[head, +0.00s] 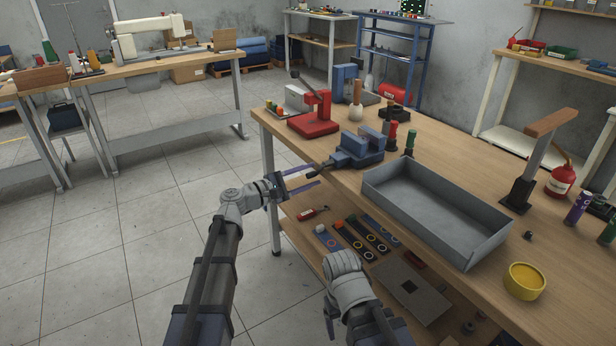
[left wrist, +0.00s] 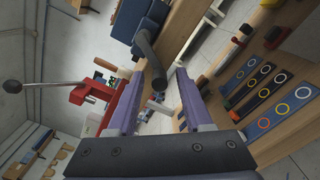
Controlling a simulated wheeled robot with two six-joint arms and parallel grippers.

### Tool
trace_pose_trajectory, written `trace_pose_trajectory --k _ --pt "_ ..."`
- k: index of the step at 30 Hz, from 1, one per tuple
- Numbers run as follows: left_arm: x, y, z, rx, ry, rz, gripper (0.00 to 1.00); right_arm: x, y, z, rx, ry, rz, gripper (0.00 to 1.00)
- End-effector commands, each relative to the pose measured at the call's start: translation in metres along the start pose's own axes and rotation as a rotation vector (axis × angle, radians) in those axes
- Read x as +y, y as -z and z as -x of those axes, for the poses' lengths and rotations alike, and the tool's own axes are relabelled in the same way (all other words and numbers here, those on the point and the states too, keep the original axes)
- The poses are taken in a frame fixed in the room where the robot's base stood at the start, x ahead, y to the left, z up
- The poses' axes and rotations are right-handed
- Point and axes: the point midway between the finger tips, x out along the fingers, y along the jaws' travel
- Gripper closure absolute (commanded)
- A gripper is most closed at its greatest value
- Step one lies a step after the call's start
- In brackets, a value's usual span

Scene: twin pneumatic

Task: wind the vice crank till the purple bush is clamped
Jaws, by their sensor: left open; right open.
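The blue vice (head: 358,152) sits at the near edge of the workbench, its dark crank (head: 314,173) sticking out toward the left. I cannot make out the purple bush; the vice's jaws are too small to read. My left gripper (head: 317,175) is open at the crank, its purple fingers on either side of the crank end. In the left wrist view, the dark crank (left wrist: 150,62) and blue vice body (left wrist: 142,22) lie ahead of the open fingers. Contact is unclear. My right gripper (head: 331,322) is low before the bench, mostly hidden behind its wrist.
A red press (head: 315,115) with a lever stands behind the vice. A grey tray (head: 440,232) is to its right. Red and green bottles (head: 410,143) stand close behind the vice. A lower shelf (head: 300,226) holds several ringed strips. The floor left of the bench is clear.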

Motion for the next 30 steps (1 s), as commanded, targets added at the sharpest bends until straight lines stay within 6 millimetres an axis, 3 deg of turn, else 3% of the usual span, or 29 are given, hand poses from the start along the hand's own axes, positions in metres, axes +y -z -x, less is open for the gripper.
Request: trace_pose_trajectory --k 5,18,30 --pt "-0.0001 -0.0001 0.0001 0.000 0.000 0.000 0.50 0.0000 0.0000 0.0000 0.000 0.000 0.000 0.22" --pt "-0.0001 -0.0001 0.0003 0.000 0.000 0.000 1.00 0.0000 0.0000 0.0000 0.000 0.000 0.000 0.22" --pt "-0.0001 -0.0001 0.0004 0.000 0.001 -0.003 1.00 0.0000 0.0000 0.0002 0.000 0.000 0.000 0.22"
